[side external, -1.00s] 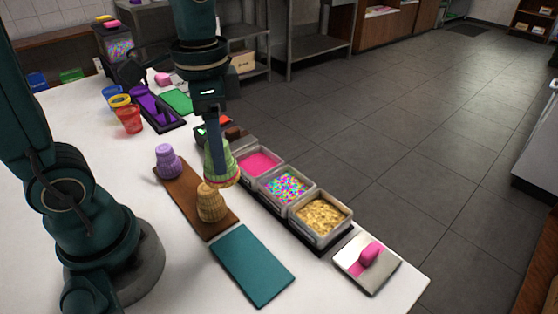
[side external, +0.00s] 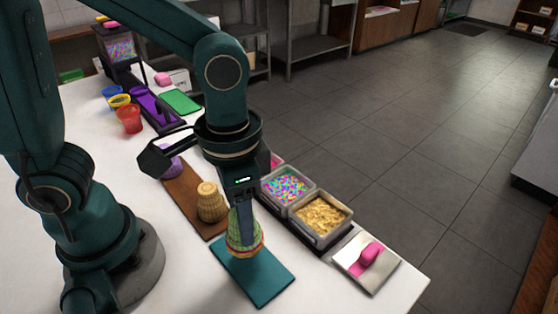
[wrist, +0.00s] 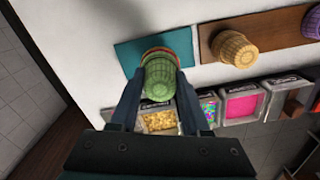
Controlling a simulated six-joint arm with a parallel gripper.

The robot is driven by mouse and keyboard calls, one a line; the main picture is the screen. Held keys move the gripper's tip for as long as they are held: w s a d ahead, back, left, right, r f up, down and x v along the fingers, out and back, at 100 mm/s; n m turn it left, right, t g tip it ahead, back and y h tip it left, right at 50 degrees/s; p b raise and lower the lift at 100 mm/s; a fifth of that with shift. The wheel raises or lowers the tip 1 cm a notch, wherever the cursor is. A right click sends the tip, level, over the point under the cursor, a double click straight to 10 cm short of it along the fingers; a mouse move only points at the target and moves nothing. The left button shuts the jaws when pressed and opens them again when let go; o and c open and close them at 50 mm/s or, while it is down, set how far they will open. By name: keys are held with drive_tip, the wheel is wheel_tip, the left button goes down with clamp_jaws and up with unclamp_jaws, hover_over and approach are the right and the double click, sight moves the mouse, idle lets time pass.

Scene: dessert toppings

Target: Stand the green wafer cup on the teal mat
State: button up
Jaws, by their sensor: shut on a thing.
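The green wafer cup (side external: 243,232) is held in my gripper (side external: 243,222), its wide reddish rim facing down and its narrow end up. My gripper is shut on it; the wrist view shows the cup (wrist: 160,78) between both fingers. The teal mat (side external: 272,275) lies on the white table, and the cup is over its back part. In the wrist view the mat (wrist: 130,52) shows beside and behind the cup. I cannot tell whether the rim touches the mat.
Topping bins (side external: 320,217) stand at the right. A silver plate with a pink item (side external: 369,254) lies at the front right.

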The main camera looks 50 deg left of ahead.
drive_tip(key=shift+d+f, duration=0.4)
drive_tip(key=shift+f, duration=1.85)
drive_tip(key=shift+f, duration=0.1)
drive_tip(key=o, duration=1)
